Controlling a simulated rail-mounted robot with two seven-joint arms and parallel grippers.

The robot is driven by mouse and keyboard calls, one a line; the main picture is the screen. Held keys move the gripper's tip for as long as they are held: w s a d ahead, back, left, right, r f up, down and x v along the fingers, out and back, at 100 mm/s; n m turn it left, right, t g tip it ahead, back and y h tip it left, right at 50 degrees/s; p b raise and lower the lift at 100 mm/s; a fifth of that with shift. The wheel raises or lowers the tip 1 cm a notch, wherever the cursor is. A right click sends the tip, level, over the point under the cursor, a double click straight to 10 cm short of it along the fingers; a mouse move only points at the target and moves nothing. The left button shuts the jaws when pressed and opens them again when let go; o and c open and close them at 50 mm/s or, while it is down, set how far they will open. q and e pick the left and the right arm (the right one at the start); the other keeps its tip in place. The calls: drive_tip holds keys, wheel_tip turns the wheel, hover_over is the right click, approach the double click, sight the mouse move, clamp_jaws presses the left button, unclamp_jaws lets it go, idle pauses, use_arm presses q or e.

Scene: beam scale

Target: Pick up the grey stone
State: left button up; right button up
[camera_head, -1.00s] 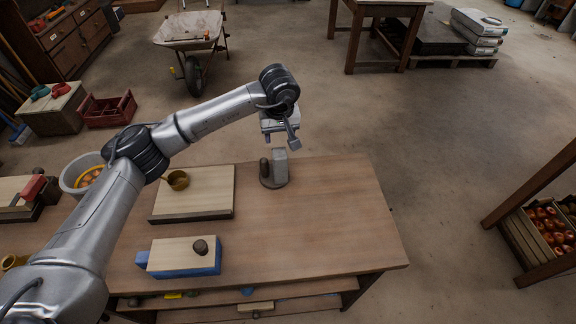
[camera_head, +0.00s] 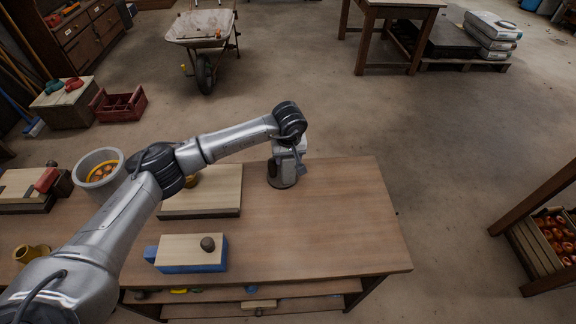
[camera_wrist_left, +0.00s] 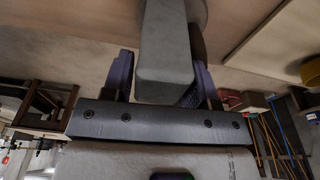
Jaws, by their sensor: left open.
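The grey stone, a pale upright block, stands on a round dark plate (camera_head: 282,184) at the back edge of the workbench. In the head view my left gripper (camera_head: 289,163) is lowered over it and mostly hides it. In the left wrist view the grey stone (camera_wrist_left: 165,60) is large and sits between the two open dark fingers (camera_wrist_left: 163,85). The right finger looks very close to its side; I cannot tell whether they touch. My right gripper is not in view.
A wooden board (camera_head: 222,188) lies left of the plate, partly under my left arm. A blue-based block (camera_head: 178,255) with a dark round lump (camera_head: 207,244) on top is nearer. A grey bucket (camera_head: 85,172) stands further left. The workbench's right side (camera_head: 345,225) is clear.

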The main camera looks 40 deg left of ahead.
use_arm(q)
drive_tip(key=shift+f, duration=0.5)
drive_tip(key=shift+w, duration=0.1)
drive_tip(key=shift+c, duration=0.3)
drive_tip(key=shift+r, duration=0.15)
clamp_jaws()
